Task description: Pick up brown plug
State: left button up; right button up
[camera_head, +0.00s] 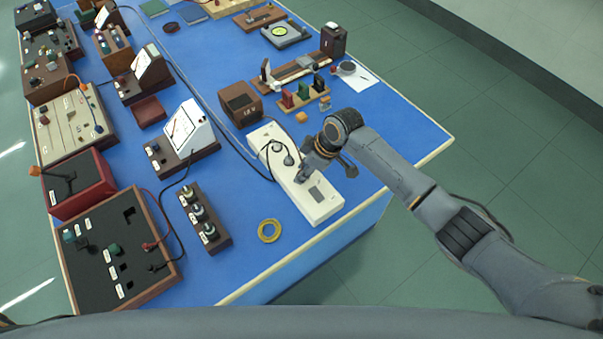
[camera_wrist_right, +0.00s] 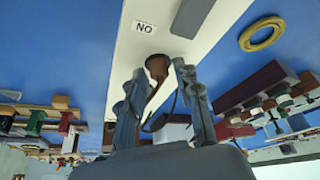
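A brown plug (camera_wrist_right: 157,66) stands on a long white strip (camera_wrist_right: 210,40) in the right wrist view, beside a label reading NO. A dark cord trails from it between the fingers. My right gripper (camera_wrist_right: 160,72) is open, with one fingertip on each side of the plug and a narrow gap on both sides. In the head view my right gripper (camera_head: 303,176) is low over the white strip (camera_head: 318,207), and it hides the plug there. My left gripper is not in view.
A yellow ring (camera_head: 269,231) lies left of the strip on the blue table (camera_head: 245,275). A brown box (camera_head: 240,103) and a small rack with coloured blocks (camera_head: 303,95) stand behind. Several instruments fill the left side. The table's front edge is clear.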

grip_shut()
jog(key=shift+r, duration=0.15)
jog(key=shift+r, duration=0.25)
notch_tip(320, 180, up, 2)
jog(key=shift+w+r, duration=0.1)
jog(key=shift+r, duration=0.1)
jog(key=s+d+r+p, duration=0.1)
jog(key=s+d+r, duration=0.1)
jog(key=s+r, duration=1.1)
jog(key=shift+s+d+p, duration=0.3)
jog(key=shift+s+d, duration=0.05)
